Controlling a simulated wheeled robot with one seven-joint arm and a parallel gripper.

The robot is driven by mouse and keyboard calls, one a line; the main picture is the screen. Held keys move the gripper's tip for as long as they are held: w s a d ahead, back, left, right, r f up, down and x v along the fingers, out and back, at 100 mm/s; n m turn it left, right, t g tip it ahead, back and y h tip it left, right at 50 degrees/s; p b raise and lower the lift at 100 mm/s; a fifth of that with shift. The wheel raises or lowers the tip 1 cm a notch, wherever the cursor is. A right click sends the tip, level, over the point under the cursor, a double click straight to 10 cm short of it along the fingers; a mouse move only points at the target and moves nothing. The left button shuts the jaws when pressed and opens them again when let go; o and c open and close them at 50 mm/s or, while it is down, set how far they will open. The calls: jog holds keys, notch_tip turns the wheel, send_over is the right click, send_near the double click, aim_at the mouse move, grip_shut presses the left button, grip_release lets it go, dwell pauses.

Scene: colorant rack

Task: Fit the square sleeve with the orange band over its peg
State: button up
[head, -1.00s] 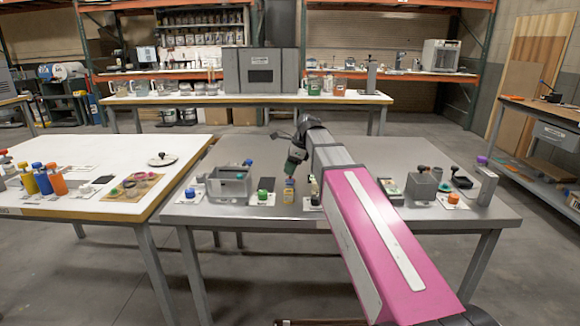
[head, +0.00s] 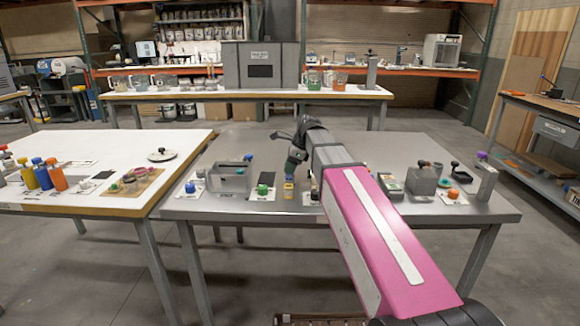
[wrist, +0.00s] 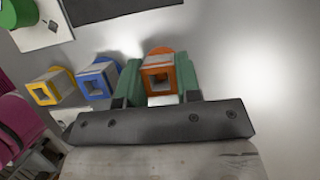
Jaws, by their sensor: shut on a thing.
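The square sleeve with the orange band (wrist: 159,76) is between the green fingers of my gripper (wrist: 160,85) in the wrist view. The fingers are shut on its two sides, and its square hole shows. In the head view my gripper (head: 291,174) is low over the steel table, and the orange sleeve cannot be made out there. A blue-banded sleeve (wrist: 98,79) and a yellow-banded sleeve (wrist: 49,88) stand in a row beside it. An orange-topped piece (head: 453,192) sits on a white plate at the table's right; I cannot tell whether it is the peg.
A green-topped piece (head: 262,189) and a blue-topped piece (head: 190,188) stand left of my gripper, near a grey open box (head: 229,182). A grey block (head: 423,181) and an upright post (head: 487,182) stand at the right. The steel table's back middle (head: 240,143) is clear.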

jog(key=shift+f, duration=0.3)
jog(key=o, duration=1)
